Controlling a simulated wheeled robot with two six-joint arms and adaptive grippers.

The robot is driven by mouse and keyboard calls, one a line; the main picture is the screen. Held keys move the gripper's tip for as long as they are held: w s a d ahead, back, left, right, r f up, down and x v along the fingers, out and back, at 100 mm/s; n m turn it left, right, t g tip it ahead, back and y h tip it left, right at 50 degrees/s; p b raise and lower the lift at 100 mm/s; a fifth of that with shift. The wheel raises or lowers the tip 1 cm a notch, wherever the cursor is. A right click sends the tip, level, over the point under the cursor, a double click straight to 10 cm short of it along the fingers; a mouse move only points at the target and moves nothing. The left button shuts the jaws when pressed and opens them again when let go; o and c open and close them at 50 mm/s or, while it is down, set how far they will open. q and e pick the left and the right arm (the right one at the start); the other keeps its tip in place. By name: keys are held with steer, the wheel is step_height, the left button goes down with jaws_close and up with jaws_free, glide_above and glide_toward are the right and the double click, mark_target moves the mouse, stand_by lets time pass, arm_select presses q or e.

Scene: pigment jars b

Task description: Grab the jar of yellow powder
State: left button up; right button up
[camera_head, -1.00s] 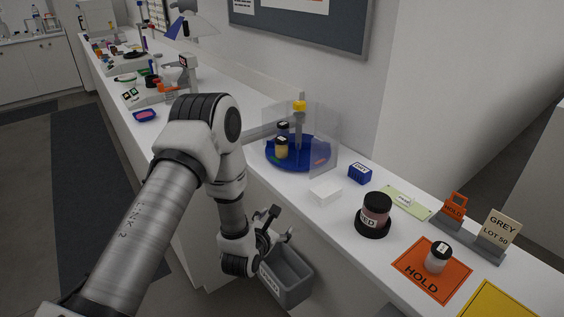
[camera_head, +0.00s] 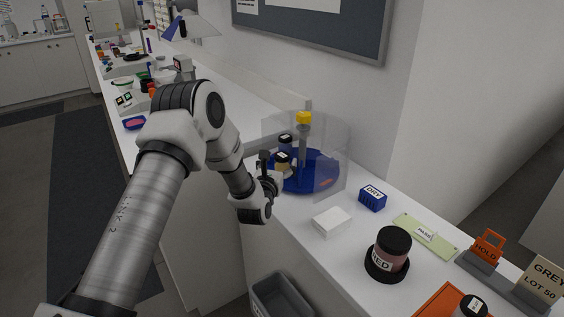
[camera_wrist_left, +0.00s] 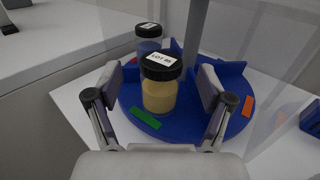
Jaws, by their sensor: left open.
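The jar of yellow powder (camera_wrist_left: 159,97) has a black lid with a white "LOT" label. It stands upright on a round blue turntable (camera_wrist_left: 134,92), which has a central post and clear panels. In the head view the jar (camera_head: 283,167) is partly covered by my left gripper (camera_head: 272,170). In the left wrist view my left gripper (camera_wrist_left: 160,95) is open, with one finger on each side of the jar. I cannot tell whether the fingers touch it. A second black-lidded jar with blue contents (camera_wrist_left: 148,43) stands just behind it. My right gripper is not in view.
Clear panels (camera_head: 333,150) stand around the turntable and a yellow-topped post (camera_head: 304,119) rises from it. A white box (camera_head: 332,222), a blue "DRY" block (camera_head: 372,198) and a red jar (camera_head: 391,247) stand to the right. A grey bin (camera_head: 283,297) is below the counter edge.

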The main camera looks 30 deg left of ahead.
mark_target(280, 162)
arm_select(q)
steer(key=x, duration=0.3)
steer(key=shift+w+f, duration=0.25)
steer(key=shift+f, duration=0.15)
steer(key=shift+s+r, duration=0.25)
steer(key=c, duration=1.3)
